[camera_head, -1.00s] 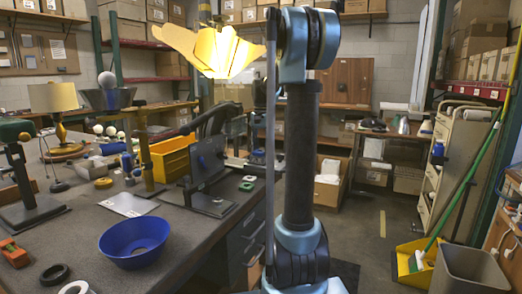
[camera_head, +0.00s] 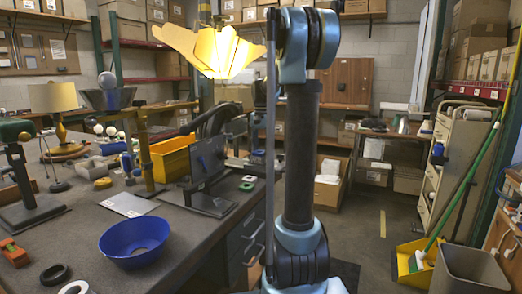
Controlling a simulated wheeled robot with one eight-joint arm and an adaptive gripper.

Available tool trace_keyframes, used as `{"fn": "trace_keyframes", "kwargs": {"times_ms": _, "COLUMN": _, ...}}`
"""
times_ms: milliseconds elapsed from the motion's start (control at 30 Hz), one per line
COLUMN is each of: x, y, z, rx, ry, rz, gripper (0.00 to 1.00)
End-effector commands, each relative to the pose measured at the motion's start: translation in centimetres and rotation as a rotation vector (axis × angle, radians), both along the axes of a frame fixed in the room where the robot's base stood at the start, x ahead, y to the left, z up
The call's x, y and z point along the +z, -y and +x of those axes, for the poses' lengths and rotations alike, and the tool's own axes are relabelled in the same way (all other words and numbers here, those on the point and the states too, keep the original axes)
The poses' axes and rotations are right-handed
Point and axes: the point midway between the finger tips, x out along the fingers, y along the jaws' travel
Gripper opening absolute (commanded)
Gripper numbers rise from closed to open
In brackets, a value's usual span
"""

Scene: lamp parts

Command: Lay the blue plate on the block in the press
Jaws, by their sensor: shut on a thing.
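I cannot make out the blue plate for certain. A small blue patch (camera_head: 257,157) shows just left of my arm, too small to name. I cannot pick out the block. A black stand with a flat base (camera_head: 212,203) and an upright dark panel (camera_head: 208,158) is on the bench; I cannot tell whether it is the press. A dark curved part arches above it. My arm's blue and black column fills the middle of the view.
A blue bowl (camera_head: 135,243), a flat grey sheet (camera_head: 130,203), a yellow bin (camera_head: 172,157) and a lamp with a cream shade (camera_head: 55,98) are on the bench. A yellow petal-shaped shade (camera_head: 212,50) hangs above.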

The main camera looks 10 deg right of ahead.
Motion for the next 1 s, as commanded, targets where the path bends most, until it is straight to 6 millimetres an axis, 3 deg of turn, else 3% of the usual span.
{"fn": "trace_keyframes", "kwargs": {"times_ms": 400, "x": 0.28, "y": -0.01, "z": -0.01, "rx": 0.0, "ry": 0.0, "rz": 0.0, "gripper": 0.19}}
{"fn": "trace_keyframes", "kwargs": {"times_ms": 433, "x": 0.28, "y": -0.01, "z": -0.01, "rx": 0.0, "ry": 0.0, "rz": 0.0, "gripper": 0.45}}
{"fn": "trace_keyframes", "kwargs": {"times_ms": 500, "x": 0.28, "y": 0.0, "z": 0.0, "rx": 0.0, "ry": 0.0, "rz": 0.0, "gripper": 0.61}}
{"fn": "trace_keyframes", "kwargs": {"times_ms": 533, "x": 0.28, "y": 0.0, "z": 0.0, "rx": 0.0, "ry": 0.0, "rz": 0.0, "gripper": 0.64}}
{"fn": "trace_keyframes", "kwargs": {"times_ms": 1000, "x": 1.0, "y": 0.0, "z": 0.01, "rx": 0.0, "ry": 0.0, "rz": 0.0, "gripper": 0.64}}
